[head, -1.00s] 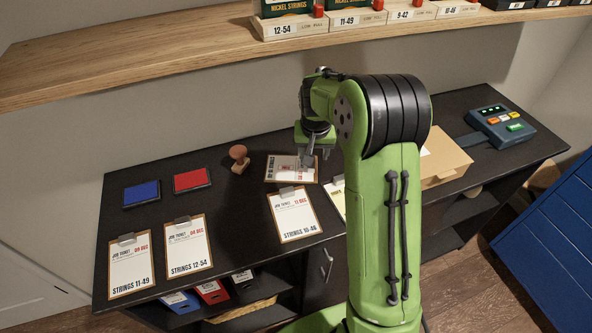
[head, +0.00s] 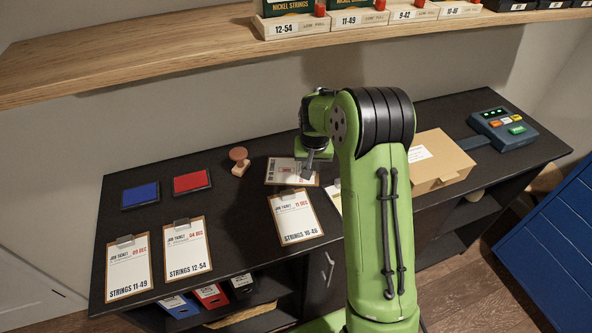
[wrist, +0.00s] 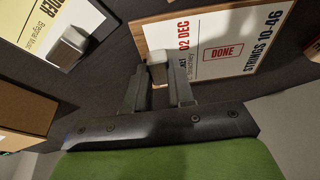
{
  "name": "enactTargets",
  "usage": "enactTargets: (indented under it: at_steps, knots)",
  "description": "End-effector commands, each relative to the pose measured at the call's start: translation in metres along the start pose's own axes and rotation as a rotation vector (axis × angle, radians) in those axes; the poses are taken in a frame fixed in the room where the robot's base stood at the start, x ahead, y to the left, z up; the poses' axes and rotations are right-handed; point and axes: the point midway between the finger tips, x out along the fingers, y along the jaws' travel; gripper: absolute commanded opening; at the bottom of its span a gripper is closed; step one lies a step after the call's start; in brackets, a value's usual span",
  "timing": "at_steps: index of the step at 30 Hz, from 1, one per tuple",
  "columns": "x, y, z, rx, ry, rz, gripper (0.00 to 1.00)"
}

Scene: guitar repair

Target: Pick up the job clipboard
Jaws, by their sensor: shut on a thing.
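A job clipboard (head: 281,173) with a white ticket lies at the back middle of the dark counter. In the wrist view its ticket (wrist: 215,45) reads 02 DEC, has a red DONE stamp and a line "STRINGS 10-46". My gripper (head: 306,172) points down at its right end. In the wrist view my gripper (wrist: 160,82) is shut on the clipboard's metal clip (wrist: 157,70). The fingers hide part of the clip. The clipboard appears still at counter level; I cannot tell if it is lifted.
Other ticket clipboards lie in front (head: 295,217) and at left (head: 187,250) (head: 129,267). A stamp (head: 239,161), a red pad (head: 192,181) and a blue pad (head: 140,195) are left. A cardboard box (head: 437,163) and a keypad device (head: 503,128) are right. A wooden shelf (head: 150,65) overhangs.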

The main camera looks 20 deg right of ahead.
Motion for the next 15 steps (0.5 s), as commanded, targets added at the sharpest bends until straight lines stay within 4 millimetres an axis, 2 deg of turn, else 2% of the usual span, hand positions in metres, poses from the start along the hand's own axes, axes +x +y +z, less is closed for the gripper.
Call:
enactTargets:
  at_steps: [9, 15]
  knots:
    - [-0.004, 0.001, 0.000, 0.000, 0.002, 0.000, 0.00]
    - [-0.032, 0.001, -0.006, 0.000, 0.006, -0.001, 0.00]
